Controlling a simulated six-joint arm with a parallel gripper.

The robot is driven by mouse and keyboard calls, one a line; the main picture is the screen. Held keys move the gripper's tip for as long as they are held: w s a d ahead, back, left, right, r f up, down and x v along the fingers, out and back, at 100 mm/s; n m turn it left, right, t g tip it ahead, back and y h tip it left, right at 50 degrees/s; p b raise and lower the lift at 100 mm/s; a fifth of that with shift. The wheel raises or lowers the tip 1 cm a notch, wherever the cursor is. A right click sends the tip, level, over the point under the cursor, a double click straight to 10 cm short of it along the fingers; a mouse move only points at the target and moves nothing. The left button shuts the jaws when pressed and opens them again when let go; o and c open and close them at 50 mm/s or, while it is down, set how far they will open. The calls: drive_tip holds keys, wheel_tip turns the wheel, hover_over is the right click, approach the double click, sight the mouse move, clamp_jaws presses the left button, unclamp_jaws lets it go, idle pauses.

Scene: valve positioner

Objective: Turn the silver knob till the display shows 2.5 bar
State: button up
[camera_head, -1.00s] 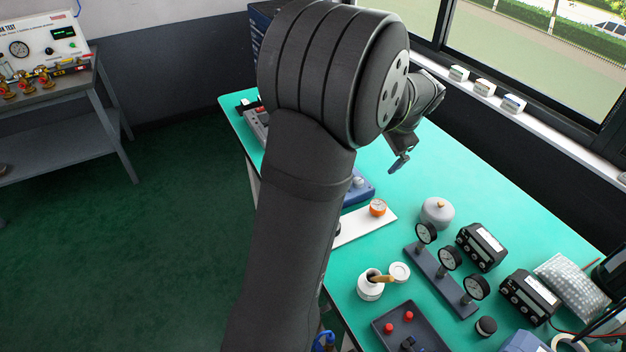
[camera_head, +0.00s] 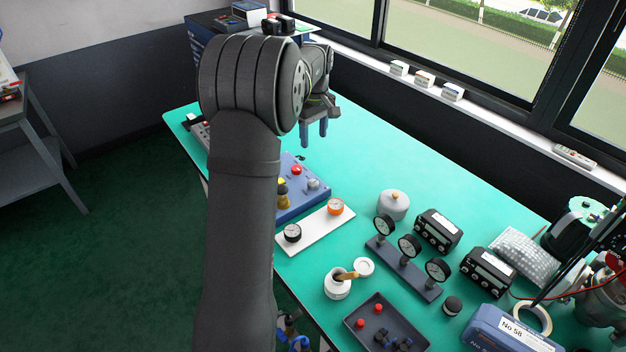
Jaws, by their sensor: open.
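My gripper (camera_head: 314,133) is open and empty. Its two blue fingers point down, above the far left part of the green table. A blue panel (camera_head: 291,209) lies below it and nearer to me, partly hidden by my arm. A small silver knob (camera_head: 314,184) sits on the panel's right side, apart from the fingers. A red knob (camera_head: 296,170) and a yellow-and-black part (camera_head: 282,190) are beside it. I cannot make out a display with a bar reading; my arm hides part of the panel.
A white plate with two gauges (camera_head: 316,231) lies in front of the panel. A grey pot (camera_head: 394,205), a three-gauge stand (camera_head: 402,262), black boxes (camera_head: 438,230) and a dark tray (camera_head: 387,325) fill the right.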

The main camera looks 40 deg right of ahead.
approach(313, 183)
drive_tip(key=shift+n, duration=0.4)
wheel_tip(313, 183, down, 9)
drive_tip(key=shift+w+r, duration=0.15)
drive_tip(key=shift+c, duration=0.4)
drive_tip(key=c, duration=0.9)
drive_tip(key=shift+m, duration=3.4)
drive_tip(key=shift+r, duration=0.1)
